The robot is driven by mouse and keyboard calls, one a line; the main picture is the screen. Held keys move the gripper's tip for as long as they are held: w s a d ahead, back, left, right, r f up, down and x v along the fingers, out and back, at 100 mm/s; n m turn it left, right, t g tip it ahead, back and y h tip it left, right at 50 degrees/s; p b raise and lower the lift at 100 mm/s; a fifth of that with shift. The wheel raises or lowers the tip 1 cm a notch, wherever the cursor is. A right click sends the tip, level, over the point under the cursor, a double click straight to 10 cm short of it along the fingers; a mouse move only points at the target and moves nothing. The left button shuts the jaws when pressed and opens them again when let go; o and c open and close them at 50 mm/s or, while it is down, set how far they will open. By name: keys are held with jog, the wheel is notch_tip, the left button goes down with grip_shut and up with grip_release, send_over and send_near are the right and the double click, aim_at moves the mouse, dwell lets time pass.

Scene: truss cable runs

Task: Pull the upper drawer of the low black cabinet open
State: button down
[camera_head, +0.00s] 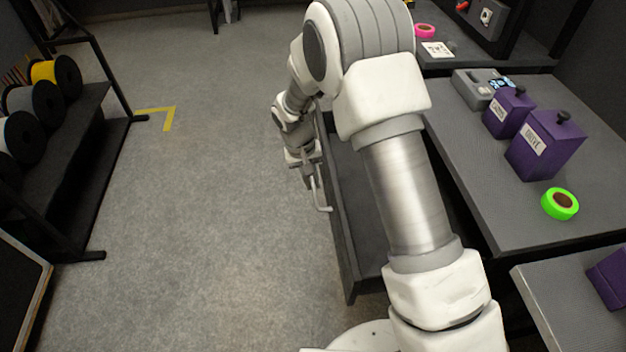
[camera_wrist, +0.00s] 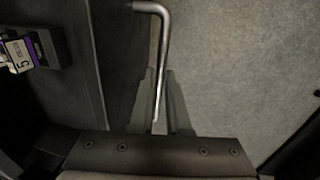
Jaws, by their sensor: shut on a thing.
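The upper drawer (camera_head: 345,225) of the low black cabinet (camera_head: 485,190) stands pulled out from the cabinet's left side in the head view. Its dark interior shows behind my arm, and part of it is hidden by the arm. The silver bar handle (camera_head: 323,195) is on the drawer's outer face. My gripper (camera_head: 312,178) is at this handle, shut on it. In the wrist view the handle (camera_wrist: 161,50) runs down between my dark fingers (camera_wrist: 163,110). The drawer front (camera_wrist: 105,60) lies left of it. The contact itself is dim.
Purple boxes (camera_head: 545,145) and a green tape roll (camera_head: 560,204) are on the cabinet top. A spool rack (camera_head: 70,150) stands at the left. Grey floor between rack and drawer is clear. A labelled purple-and-black thing (camera_wrist: 22,52) shows at the wrist view's left.

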jog(key=c, duration=0.9)
grip_release()
jog(key=a+r+p, duration=0.1)
jog(key=r, duration=0.4)
jog(key=a+r+p, duration=0.1)
jog(key=r, duration=0.5)
jog(key=a+r+p, duration=0.1)
jog(key=r, duration=0.5)
jog(key=shift+s+a+r, duration=0.1)
jog(key=shift+s, duration=0.25)
